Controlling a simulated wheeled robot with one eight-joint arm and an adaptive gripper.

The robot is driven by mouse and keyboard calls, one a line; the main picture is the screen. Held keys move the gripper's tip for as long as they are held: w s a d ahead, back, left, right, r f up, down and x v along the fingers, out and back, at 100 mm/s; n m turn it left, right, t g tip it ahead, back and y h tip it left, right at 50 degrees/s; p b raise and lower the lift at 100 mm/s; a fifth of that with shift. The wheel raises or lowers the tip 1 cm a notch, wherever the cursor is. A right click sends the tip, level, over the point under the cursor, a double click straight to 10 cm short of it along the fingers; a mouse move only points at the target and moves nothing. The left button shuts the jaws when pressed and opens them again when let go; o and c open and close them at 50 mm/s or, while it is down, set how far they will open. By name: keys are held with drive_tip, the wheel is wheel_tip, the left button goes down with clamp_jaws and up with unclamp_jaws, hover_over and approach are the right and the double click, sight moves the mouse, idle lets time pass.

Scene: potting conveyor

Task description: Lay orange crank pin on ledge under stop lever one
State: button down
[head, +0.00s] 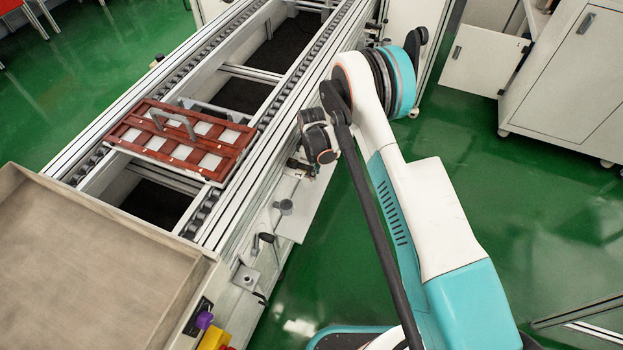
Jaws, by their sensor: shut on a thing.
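On the conveyor's near right side, a lever with a dark knob (266,238) sticks out above a small pale bracket (246,278). Farther along the same side is a grey round knob (285,206) beside a white panel (303,212). I cannot tell which of these is stop lever one or its ledge. I cannot make out the orange crank pin. My arm rises from the bottom right and bends near the conveyor's right side.
The conveyor (225,185) carries a red-brown framed tray (120,130) with a grey handle. A large beige bin (85,265) stands at lower left. A purple knob and yellow block (213,338) sit near the bottom. White cabinets (570,75) stand right; green floor is open between.

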drive_tip(key=shift+f+b, duration=0.7)
drive_tip(key=shift+f, duration=1.3)
drive_tip(key=shift+f, duration=0.1)
drive_tip(key=c, duration=1.5)
unclamp_jaws()
drive_tip(key=shift+c, duration=0.2)
